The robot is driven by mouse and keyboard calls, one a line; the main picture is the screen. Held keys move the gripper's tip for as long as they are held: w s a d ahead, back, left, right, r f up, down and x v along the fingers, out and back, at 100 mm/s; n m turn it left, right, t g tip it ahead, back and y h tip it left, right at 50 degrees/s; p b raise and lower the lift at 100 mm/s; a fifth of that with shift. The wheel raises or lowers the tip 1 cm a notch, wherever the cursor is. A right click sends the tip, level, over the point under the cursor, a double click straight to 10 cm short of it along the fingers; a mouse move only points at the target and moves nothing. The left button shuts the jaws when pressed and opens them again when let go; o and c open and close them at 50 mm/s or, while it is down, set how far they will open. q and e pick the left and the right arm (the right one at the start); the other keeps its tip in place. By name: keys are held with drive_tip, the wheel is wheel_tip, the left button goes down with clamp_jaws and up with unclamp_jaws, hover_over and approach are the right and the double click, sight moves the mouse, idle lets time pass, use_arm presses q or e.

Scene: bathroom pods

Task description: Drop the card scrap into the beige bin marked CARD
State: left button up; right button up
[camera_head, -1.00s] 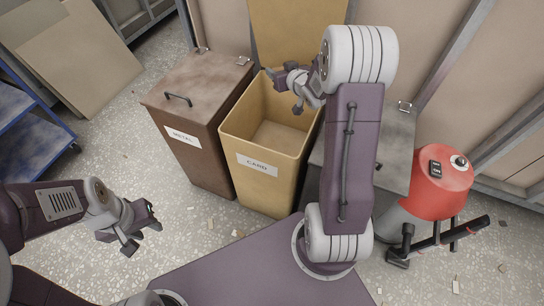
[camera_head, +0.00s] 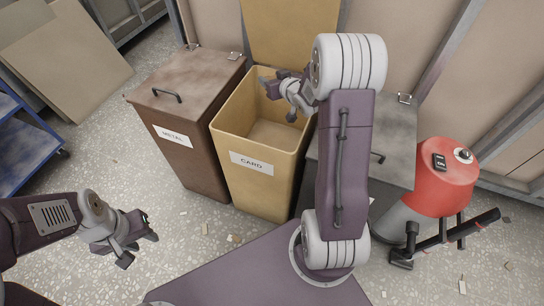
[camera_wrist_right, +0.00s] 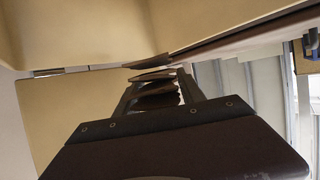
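The beige bin marked CARD (camera_head: 255,185) stands open, its lid raised behind it. The part of its floor that shows looks bare. My right gripper (camera_head: 275,95) is over the back right of the bin's opening, partly hidden by my own arm. In the right wrist view the fingers (camera_wrist_right: 155,85) reach toward beige panels. A thin brown-grey piece shows at their tips, and I cannot tell whether it is the card scrap or part of a finger. The scrap is not clearly seen elsewhere. My left gripper (camera_head: 140,250) is open and empty above the floor, left of the bin.
A brown METAL bin (camera_head: 195,150) with a shut lid stands to the left, against the CARD bin. A grey-lidded bin (camera_head: 398,150) is on the right, partly behind my arm. A red vacuum (camera_head: 440,185) stands further right. A blue cart (camera_head: 25,150) is at far left.

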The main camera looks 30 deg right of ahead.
drive_tip(key=o, duration=0.4)
drive_tip(key=p+v, duration=0.3)
drive_tip(key=v, duration=0.6)
